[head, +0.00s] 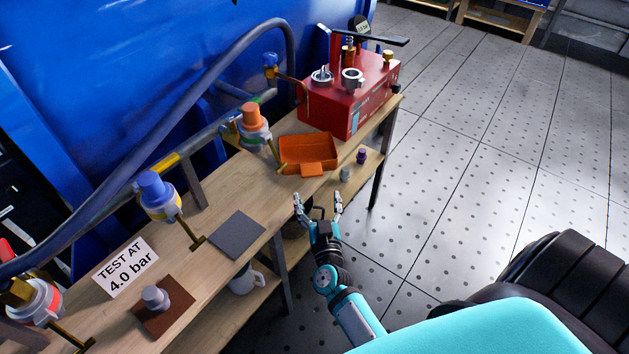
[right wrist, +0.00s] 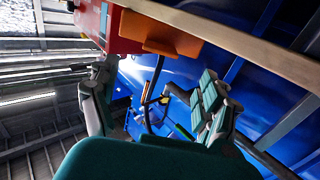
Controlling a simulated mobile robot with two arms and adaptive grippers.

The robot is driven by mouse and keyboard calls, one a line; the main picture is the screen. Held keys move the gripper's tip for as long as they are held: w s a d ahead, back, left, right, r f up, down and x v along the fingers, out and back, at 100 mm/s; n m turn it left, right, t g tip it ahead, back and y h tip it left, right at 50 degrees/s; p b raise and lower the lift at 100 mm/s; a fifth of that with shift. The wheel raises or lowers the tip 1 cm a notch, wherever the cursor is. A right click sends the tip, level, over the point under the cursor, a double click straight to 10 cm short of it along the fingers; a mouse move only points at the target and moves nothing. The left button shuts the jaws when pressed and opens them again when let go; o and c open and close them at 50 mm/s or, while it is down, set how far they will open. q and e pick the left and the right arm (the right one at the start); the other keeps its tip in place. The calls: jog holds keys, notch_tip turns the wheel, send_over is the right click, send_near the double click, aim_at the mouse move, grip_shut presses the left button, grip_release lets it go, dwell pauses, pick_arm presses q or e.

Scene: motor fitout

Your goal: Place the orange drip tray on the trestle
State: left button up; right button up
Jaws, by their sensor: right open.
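The orange drip tray (head: 308,150) sits on the wooden trestle (head: 265,225), in front of the red pump box, with its small tab towards me. In the right wrist view the tray (right wrist: 178,38) shows at the top, beside the trestle edge (right wrist: 240,40). My right gripper (head: 318,202) is open and empty, just off the trestle's front edge and below the tray in the picture. Its spread fingers show in the right wrist view (right wrist: 155,105), apart from the tray. My left gripper is not in view.
The red pump box (head: 350,95) stands behind the tray. A grey pad (head: 237,234), a brown plate with a grey knob (head: 157,300) and a sign (head: 125,267) lie on the trestle. Valves on pipes (head: 158,195) overhang its back.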

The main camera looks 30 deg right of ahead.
jog(key=s+a+f+n+g+y, duration=0.25)
jog(key=s+f, duration=0.25)
jog(key=f, duration=0.4)
jog(key=s+a+f+n+g+y, duration=0.15)
jog(key=s+a+f, duration=0.3)
jog(key=f, duration=0.45)
jog(key=s+a+f+n+g+y, duration=0.1)
jog(key=s+a+f+g+y, duration=0.2)
jog(key=s+f, duration=0.5)
jog(key=s+d+f+g, duration=0.1)
jog(key=s+f+g, duration=0.2)
jog(key=s+f, duration=0.2)
jog(key=s+d+f+n+g, duration=0.1)
jog(key=s+f, duration=0.4)
jog(key=s, duration=0.7)
jog(key=s+d+f+g, duration=0.2)
jog(key=s+f+g, duration=0.2)
jog(key=s, duration=0.4)
jog(key=shift+s+d+f+n+g, duration=0.3)
jog(key=shift+s+d+f+n, duration=0.1)
jog(key=shift+f, duration=0.25)
